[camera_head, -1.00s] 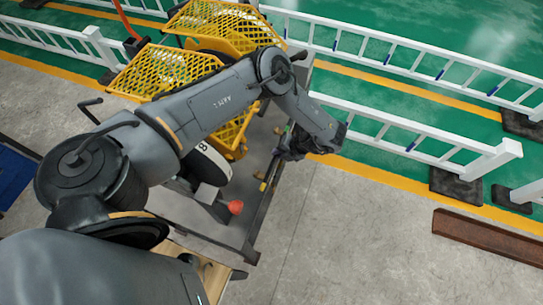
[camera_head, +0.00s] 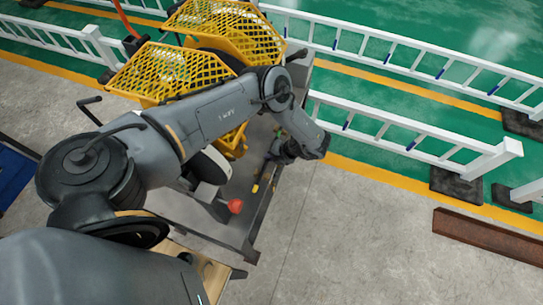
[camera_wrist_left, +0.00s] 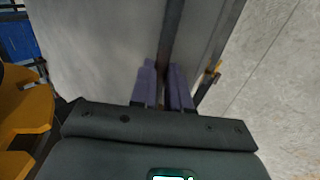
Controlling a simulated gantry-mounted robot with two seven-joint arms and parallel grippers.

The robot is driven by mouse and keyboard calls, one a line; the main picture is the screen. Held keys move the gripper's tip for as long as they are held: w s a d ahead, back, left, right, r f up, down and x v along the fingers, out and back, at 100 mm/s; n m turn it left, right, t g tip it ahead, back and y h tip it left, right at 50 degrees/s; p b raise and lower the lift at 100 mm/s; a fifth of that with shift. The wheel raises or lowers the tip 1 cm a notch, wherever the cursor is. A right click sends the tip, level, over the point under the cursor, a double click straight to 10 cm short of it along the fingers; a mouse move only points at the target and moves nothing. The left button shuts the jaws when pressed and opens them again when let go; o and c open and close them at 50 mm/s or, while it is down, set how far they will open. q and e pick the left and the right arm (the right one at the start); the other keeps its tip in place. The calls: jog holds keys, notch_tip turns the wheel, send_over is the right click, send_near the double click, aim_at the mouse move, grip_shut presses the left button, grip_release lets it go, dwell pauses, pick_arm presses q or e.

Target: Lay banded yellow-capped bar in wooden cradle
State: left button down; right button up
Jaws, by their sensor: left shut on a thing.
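My left gripper (camera_head: 274,156) is low over the right side of the grey metal table. In the left wrist view its two purple-grey fingers (camera_wrist_left: 163,87) are closed on a dark, thin bar (camera_wrist_left: 173,35), which runs away from me between them. Bands and a yellow cap cannot be made out on the held part. A small yellow piece (camera_head: 256,188) shows below the gripper in the head view; I cannot tell whether it belongs to the bar. Pale wood (camera_head: 213,272) shows at the bottom, mostly behind my arm; I cannot tell whether it is the cradle. My right gripper is not seen.
A machine with yellow mesh guards (camera_head: 170,72) and a red-knobbed lever (camera_head: 235,206) stands left of the gripper. White railings (camera_head: 415,128) run behind. A rusty beam (camera_head: 490,233) lies at right. The concrete floor (camera_head: 350,240) between is clear.

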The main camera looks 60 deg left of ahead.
pick_arm(q)
jog(key=c, duration=1.4)
grip_release()
jog(key=shift+f, duration=0.1)
jog(key=shift+p+v, duration=0.3)
jog(key=shift+v, duration=5.8)
